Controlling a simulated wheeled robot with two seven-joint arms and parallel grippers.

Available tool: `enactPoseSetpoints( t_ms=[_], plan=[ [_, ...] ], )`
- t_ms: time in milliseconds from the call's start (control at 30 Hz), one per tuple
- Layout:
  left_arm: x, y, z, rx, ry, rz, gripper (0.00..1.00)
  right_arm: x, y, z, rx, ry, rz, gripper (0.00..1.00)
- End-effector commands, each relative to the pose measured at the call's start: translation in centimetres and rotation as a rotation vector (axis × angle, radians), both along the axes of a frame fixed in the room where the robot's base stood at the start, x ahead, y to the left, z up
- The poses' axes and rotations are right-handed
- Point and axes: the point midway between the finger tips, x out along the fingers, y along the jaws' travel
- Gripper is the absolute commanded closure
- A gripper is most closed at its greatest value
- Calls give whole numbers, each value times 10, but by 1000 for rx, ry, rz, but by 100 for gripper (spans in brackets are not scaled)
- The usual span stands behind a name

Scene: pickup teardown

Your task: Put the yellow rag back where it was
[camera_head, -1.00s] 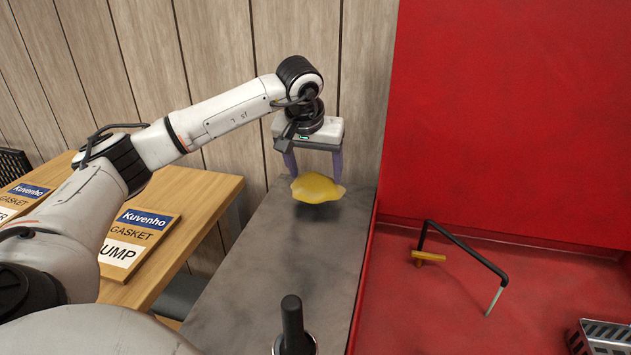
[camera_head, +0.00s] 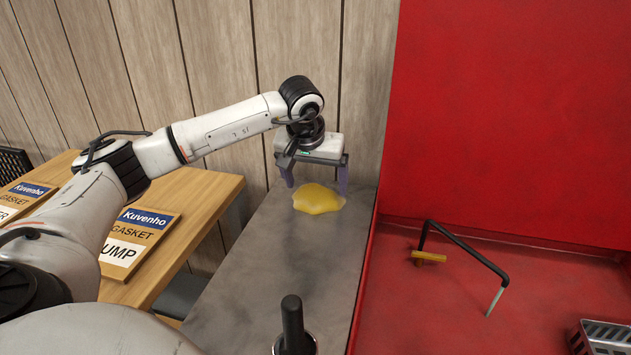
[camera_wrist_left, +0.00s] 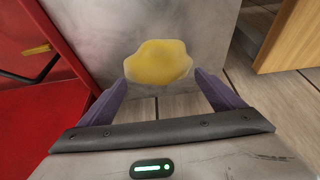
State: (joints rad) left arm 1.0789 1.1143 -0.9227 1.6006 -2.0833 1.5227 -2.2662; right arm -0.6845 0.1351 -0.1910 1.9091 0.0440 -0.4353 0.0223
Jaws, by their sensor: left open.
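The yellow rag (camera_head: 318,198) lies spread on the far end of the grey metal counter (camera_head: 285,250), close to the wall. It also shows in the left wrist view (camera_wrist_left: 158,63), ahead of the fingertips. My left gripper (camera_head: 316,186) is open over the rag, with one purple finger on each side of it. In the left wrist view the left gripper (camera_wrist_left: 158,82) has nothing clamped between its fingers. My right gripper is not in any view.
A red bin (camera_head: 420,330) right of the counter holds a black-handled bar (camera_head: 465,248), an orange piece (camera_head: 429,257) and a metal basket (camera_head: 600,338). A black-handled item (camera_head: 293,325) stands at the counter's near end. A wooden table (camera_head: 205,200) with signs (camera_head: 140,240) is left.

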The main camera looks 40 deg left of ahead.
Motion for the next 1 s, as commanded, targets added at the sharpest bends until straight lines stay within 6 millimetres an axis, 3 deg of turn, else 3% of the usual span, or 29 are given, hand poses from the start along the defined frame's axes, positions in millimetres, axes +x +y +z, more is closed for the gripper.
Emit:
enactPoseSetpoints(
  t_ms=[167,600,800,1000],
  plan=[
    [-4,-3,17,0,-4,-1,12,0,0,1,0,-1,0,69],
    [-33,-19,99,-1,-4,0,12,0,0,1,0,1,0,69],
    [-39,-22,113,-1,-2,-1,12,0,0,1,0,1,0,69],
    [-40,-23,114,0,0,-1,12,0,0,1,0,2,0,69]
  ],
)
